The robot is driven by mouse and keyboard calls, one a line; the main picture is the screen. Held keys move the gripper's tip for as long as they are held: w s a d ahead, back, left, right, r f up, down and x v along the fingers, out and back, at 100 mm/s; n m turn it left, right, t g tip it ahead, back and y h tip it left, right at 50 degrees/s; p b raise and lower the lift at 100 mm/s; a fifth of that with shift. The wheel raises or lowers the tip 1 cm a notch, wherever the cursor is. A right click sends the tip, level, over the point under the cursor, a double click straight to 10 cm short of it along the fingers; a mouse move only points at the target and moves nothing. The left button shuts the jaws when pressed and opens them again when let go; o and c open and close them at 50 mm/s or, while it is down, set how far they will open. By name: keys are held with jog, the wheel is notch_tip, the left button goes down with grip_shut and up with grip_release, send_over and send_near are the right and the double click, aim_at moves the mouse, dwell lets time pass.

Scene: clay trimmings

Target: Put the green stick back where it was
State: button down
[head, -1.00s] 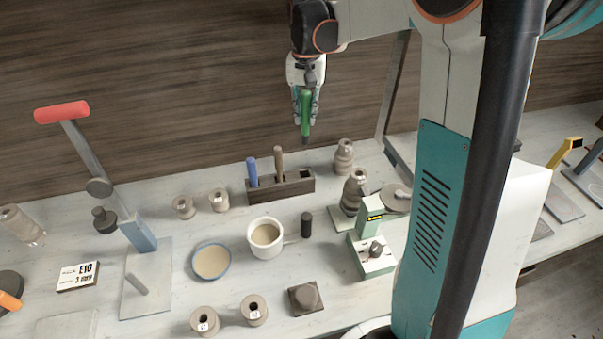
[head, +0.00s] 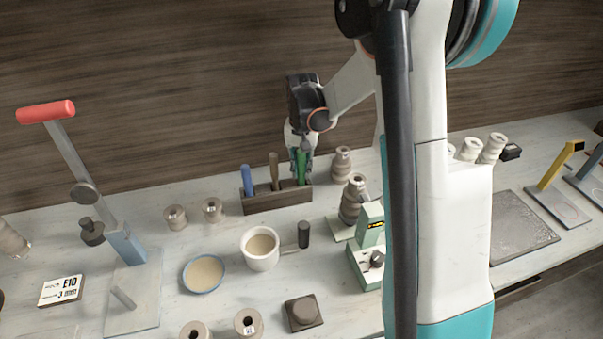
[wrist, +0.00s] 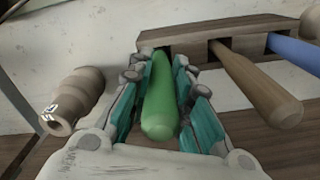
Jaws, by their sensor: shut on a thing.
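The green stick (head: 301,168) stands upright at the right end of the dark wooden rack (head: 262,202), its lower end down at the rack. My gripper (head: 301,158) is above that end and is shut on the stick. In the wrist view the green stick (wrist: 160,100) lies between the teal finger pads (wrist: 163,95), its far end reaching the right-end slot of the rack (wrist: 190,40). How deep it sits in the slot is hidden.
A blue stick (head: 247,180) and a brown stick (head: 273,170) stand in the same rack. Stacked clay pieces (head: 341,163) stand close to its right. A white cup (head: 260,248) and clay spools (head: 212,210) are in front.

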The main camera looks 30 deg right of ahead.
notch_tip(320, 180, down, 2)
jog(key=shift+f, duration=0.1)
jog(key=c, duration=1.5)
grip_release()
jog(key=shift+o, duration=0.2)
